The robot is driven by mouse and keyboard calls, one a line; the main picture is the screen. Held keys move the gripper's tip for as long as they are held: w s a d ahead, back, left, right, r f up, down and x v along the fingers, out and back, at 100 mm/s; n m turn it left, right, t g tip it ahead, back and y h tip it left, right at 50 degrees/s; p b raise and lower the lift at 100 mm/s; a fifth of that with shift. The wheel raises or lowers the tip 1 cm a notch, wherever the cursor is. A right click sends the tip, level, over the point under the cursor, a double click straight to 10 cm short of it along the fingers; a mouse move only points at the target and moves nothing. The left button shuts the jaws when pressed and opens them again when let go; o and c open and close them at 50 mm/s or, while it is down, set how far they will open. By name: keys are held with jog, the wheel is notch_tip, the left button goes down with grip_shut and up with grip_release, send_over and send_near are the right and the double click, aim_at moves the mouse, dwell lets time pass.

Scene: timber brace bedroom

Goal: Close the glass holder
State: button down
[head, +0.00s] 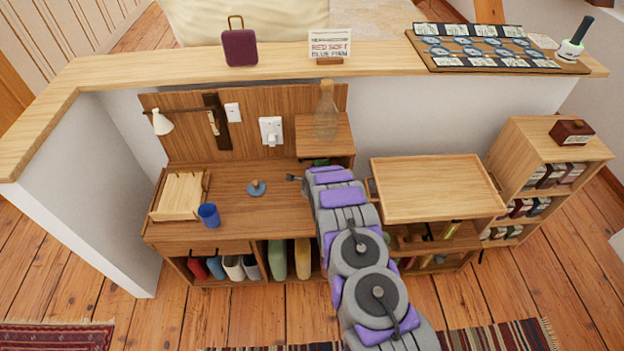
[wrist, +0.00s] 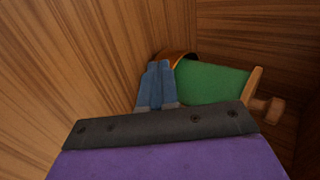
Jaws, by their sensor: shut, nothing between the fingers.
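In the wrist view, the two blue-grey fingers of my gripper (wrist: 160,78) are shut together and empty. Their tips are at the orange-brown curved rim (wrist: 178,56) of a green-surfaced piece (wrist: 212,84), which I take to be the glass holder. I cannot tell if they touch it. A wooden end with a round knob (wrist: 266,108) is on its right side. My gripper hides its lower part. In the head view, only a sliver of green (head: 320,162) shows under the small raised shelf, beyond my arm. I cannot tell how far the holder is open.
Wooden walls (wrist: 70,60) enclose the green piece closely. A clear bottle (head: 326,112) stands on the raised shelf (head: 312,146). On the desk (head: 228,178) are a blue cup (head: 209,215), a wooden tray (head: 180,196) and a small blue round item (head: 256,188). A side table (head: 435,188) is to the right.

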jog(key=shift+w+d, duration=0.45)
jog(key=shift+w, duration=0.1)
jog(key=shift+d, duration=0.1)
jog(key=shift+w+d, duration=0.15)
jog(key=shift+d, duration=0.25)
